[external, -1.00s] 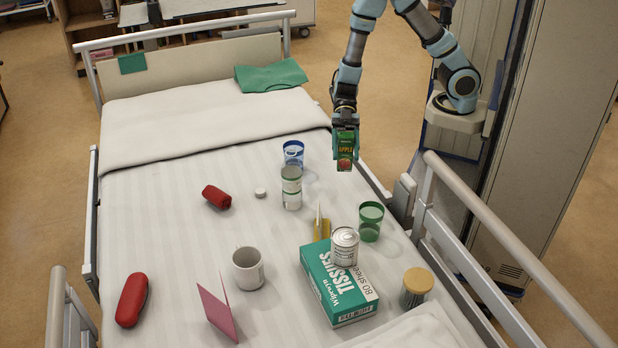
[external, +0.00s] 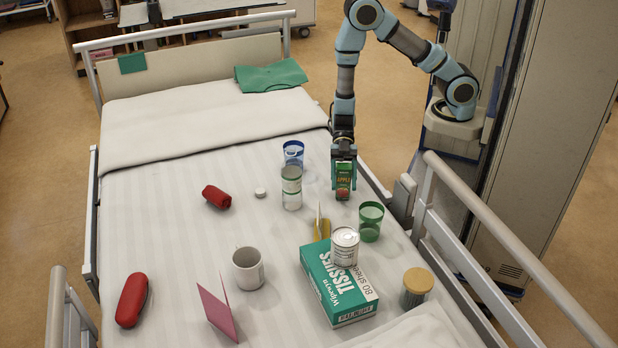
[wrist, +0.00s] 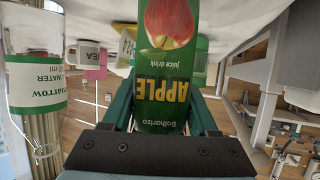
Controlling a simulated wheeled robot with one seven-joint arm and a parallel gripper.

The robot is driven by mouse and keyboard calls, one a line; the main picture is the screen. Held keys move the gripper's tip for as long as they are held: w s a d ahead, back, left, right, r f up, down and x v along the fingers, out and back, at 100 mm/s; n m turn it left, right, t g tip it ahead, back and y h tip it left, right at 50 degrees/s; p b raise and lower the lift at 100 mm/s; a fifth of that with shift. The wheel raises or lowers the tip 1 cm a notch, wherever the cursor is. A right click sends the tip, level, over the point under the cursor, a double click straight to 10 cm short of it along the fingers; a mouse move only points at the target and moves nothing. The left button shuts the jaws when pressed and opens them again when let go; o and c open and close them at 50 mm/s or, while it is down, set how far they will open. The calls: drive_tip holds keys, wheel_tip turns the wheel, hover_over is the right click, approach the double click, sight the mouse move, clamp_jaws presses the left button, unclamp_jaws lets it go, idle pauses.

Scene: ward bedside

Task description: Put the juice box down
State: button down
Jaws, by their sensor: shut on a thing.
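The green apple juice box (external: 343,183) is upright in my gripper (external: 343,172), near the right edge of the bed. My gripper is shut on it from above. In the wrist view the juice box (wrist: 165,80) fills the middle, between the two fingers (wrist: 160,110). Its base is at or just above the bed sheet (external: 180,270); I cannot tell whether it touches.
A green cup (external: 370,222) and a yellow folded card (external: 322,226) are in front. A tissue box (external: 325,290) bears a can (external: 344,246). The bed's left middle is fairly clear.

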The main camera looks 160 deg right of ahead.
drive_tip(key=shift+c, duration=0.8)
unclamp_jaws()
drive_tip(key=shift+f, duration=0.1)
drive_tip(key=shift+s+d+r, duration=0.1)
drive_tip(key=shift+r, duration=0.15)
drive_tip(key=p+v, duration=0.2)
drive_tip(key=v, duration=0.9)
drive_tip(key=shift+s+d, duration=0.15)
drive_tip(key=shift+s, duration=0.15)
drive_tip(key=shift+r, duration=0.1)
